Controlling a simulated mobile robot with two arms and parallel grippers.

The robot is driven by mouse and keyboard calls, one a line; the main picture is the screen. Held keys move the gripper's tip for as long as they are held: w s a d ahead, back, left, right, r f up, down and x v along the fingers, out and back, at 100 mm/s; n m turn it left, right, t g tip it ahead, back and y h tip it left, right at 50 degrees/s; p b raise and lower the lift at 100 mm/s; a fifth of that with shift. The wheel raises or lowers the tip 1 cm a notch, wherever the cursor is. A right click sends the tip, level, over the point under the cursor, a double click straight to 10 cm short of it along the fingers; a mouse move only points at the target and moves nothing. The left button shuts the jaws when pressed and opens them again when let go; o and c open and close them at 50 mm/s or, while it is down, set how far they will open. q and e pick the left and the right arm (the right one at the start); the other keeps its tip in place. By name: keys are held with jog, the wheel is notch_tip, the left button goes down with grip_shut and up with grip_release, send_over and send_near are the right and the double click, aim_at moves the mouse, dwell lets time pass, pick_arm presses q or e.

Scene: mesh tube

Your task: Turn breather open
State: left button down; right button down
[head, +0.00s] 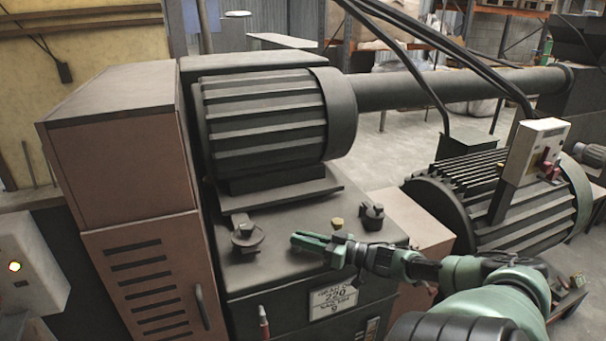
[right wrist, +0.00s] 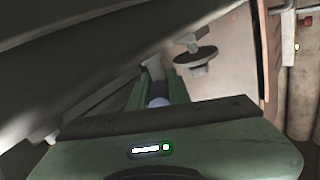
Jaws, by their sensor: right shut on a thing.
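My right gripper (head: 312,243) reaches in from the right, low over the top of the dark machine housing (head: 290,270), with its green fingers pointing left. In the right wrist view its fingers (right wrist: 158,92) are close together, with a small grey piece between them, which I take to be the breather (right wrist: 155,70); most of it is hidden. A round cap with a raised grip (head: 247,237) stands just left of the fingertips, apart from them; it also shows in the right wrist view (right wrist: 196,55). A small yellowish cap (head: 337,223) shows just behind the fingers. My left gripper is out of view.
A second dark cap (head: 371,214) stands behind my right wrist. A ribbed motor (head: 265,118) rises behind the caps, with a tall pinkish cabinet (head: 120,150) at left. A label plate (head: 330,298) is on the housing front. A ribbed drum (head: 500,200) stands at right.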

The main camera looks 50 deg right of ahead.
jog(key=shift+a+f, duration=0.1)
jog(key=shift+f, duration=0.05)
jog(key=c, duration=1.3)
grip_release()
jog(key=shift+p+v, duration=0.5)
jog(key=shift+v, duration=3.4)
